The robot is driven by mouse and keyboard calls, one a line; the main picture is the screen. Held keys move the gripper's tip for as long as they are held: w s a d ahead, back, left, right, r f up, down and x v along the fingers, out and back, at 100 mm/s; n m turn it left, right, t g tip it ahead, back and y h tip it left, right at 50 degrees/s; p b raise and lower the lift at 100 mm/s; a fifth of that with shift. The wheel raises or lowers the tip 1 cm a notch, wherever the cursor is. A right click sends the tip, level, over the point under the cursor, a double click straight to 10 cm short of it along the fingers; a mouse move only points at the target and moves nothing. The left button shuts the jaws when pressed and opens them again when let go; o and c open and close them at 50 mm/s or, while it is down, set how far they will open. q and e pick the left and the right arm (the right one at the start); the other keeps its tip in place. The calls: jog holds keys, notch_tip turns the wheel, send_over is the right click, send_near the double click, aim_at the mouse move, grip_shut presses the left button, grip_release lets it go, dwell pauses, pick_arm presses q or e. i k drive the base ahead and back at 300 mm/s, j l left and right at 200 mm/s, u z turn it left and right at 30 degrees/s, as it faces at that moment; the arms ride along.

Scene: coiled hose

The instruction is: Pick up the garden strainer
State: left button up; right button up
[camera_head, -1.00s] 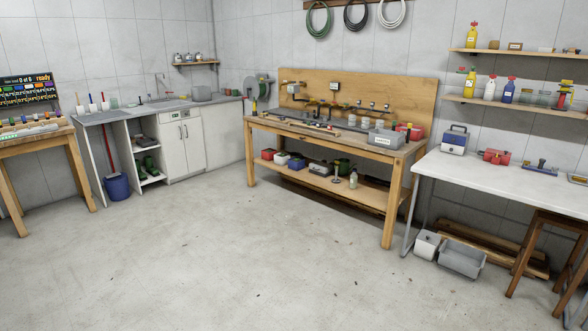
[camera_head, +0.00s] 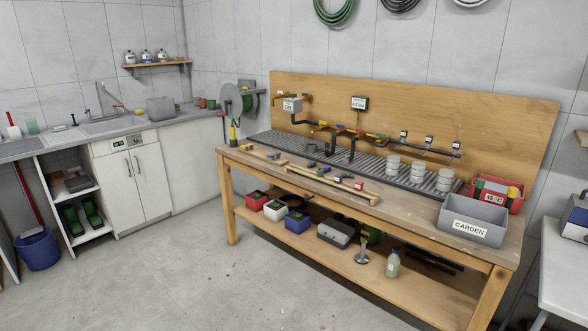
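I cannot make out for sure which thing is the garden strainer. A grey bin (camera_head: 472,233) labelled GARDEN stands at the right front of the wooden workbench (camera_head: 420,222); its inside looks empty from here. Several small coloured fittings (camera_head: 345,180) lie along a wooden rail on the bench, too small to tell apart. A dark, short cylindrical piece (camera_head: 311,148) sits on the ribbed grey drain tray (camera_head: 290,152). Neither of my grippers is in view.
Black pipework with valves (camera_head: 350,132) runs along the wooden backboard (camera_head: 480,110). Grey cups (camera_head: 417,172) and a red bin (camera_head: 497,192) stand at the right. The lower shelf (camera_head: 320,258) holds boxes and a bottle (camera_head: 393,264). The floor (camera_head: 190,280) before the bench is clear.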

aim_at(311, 147)
jog(key=i+z, duration=0.1)
jog(key=i, duration=0.5)
jog(key=i+j, duration=0.15)
jog(key=i, duration=0.5)
jog(key=i+z, duration=0.15)
jog(key=i, duration=0.45)
